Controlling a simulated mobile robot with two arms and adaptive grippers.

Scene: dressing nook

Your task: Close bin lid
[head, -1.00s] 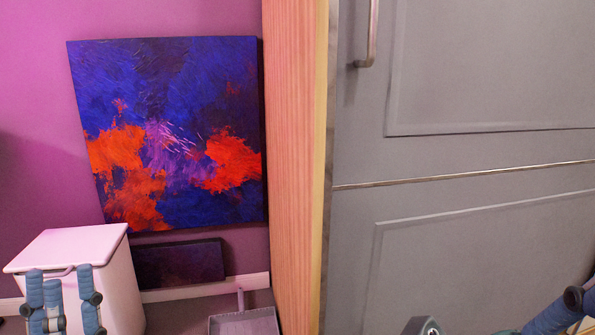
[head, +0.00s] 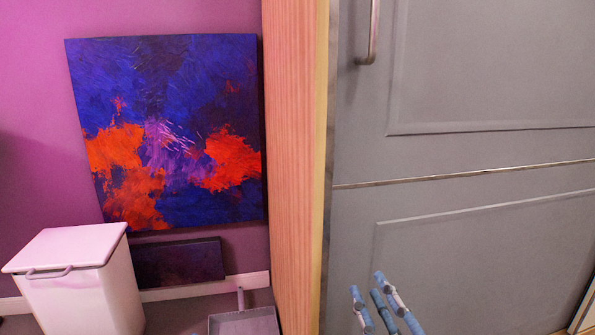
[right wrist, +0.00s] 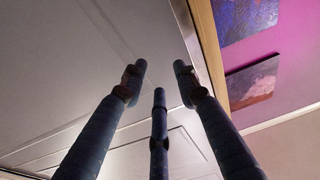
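The white bin (head: 90,295) stands at the lower left in the head view. Its pale lid (head: 70,245) lies flat across the top, with no visible gap. A grey handle (head: 48,273) sticks out at the lid's front edge. My right gripper (head: 366,285) is at the bottom of the head view, in front of the grey door and well to the right of the bin. In the right wrist view its blue fingers (right wrist: 158,78) are spread apart with nothing between them.
A grey panelled door (head: 460,90) fills the right side. A wooden post (head: 295,160) separates it from the bin's corner. A large painting (head: 180,130) and a smaller one (head: 178,262) lean against the purple wall. A dustpan (head: 245,322) lies on the floor right of the bin.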

